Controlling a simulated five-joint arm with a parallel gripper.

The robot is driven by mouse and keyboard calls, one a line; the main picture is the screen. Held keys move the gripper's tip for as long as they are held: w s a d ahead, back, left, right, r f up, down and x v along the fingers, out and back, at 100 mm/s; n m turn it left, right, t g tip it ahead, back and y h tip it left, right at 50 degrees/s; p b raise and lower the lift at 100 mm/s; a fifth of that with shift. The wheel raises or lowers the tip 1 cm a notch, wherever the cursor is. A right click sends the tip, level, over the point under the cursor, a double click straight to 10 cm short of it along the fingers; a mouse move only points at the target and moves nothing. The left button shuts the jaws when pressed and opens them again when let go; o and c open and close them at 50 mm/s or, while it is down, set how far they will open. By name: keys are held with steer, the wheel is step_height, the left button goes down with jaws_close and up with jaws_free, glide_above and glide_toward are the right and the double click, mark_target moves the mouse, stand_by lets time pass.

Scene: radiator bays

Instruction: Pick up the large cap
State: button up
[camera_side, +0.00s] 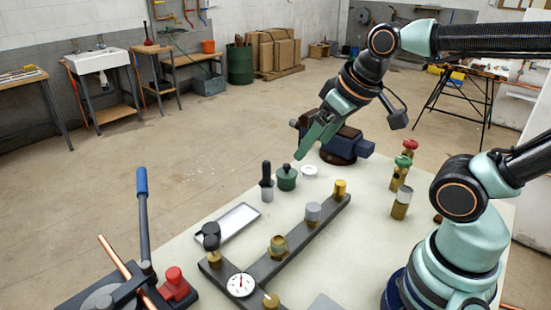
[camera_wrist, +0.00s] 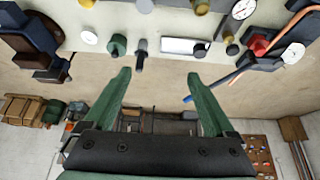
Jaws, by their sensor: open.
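Which piece is the large cap I cannot tell for sure. A grey cylindrical cap (camera_side: 312,211) stands on the dark rail, with a smaller brass cap (camera_side: 340,188) at the rail's far end. In the wrist view the grey cap (camera_wrist: 145,6) is cut by the top edge, and the brass cap (camera_wrist: 88,3) is to its left. My gripper (camera_side: 301,155) hangs over the far edge of the bench, above and behind the green pot. In the wrist view my gripper (camera_wrist: 158,76) is open, with nothing between its fingers.
A green pot (camera_side: 287,178), a black-handled tool (camera_side: 267,182) and a white disc (camera_side: 310,171) stand near the far edge. A shallow tray (camera_side: 228,222) lies left of the rail (camera_side: 290,245).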

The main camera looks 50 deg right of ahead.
steer(key=w+a+r+n+g, duration=0.1)
steer(key=w+a+n+g, duration=0.1)
steer(key=w+a+n, duration=0.3)
steer(key=n+g, duration=0.4)
steer(key=n, duration=0.7)
glide_above(210, 228)
steer(key=f, duration=1.8)
steer(key=shift+w+d+f, duration=0.1)
steer(key=shift+w+f, duration=0.25)
steer(key=shift+f, duration=0.05)
steer(key=f, duration=0.4)
steer(key=shift+s, duration=0.4)
steer(key=shift+f, duration=0.6)
jaws_close()
steer(key=shift+r, duration=0.1)
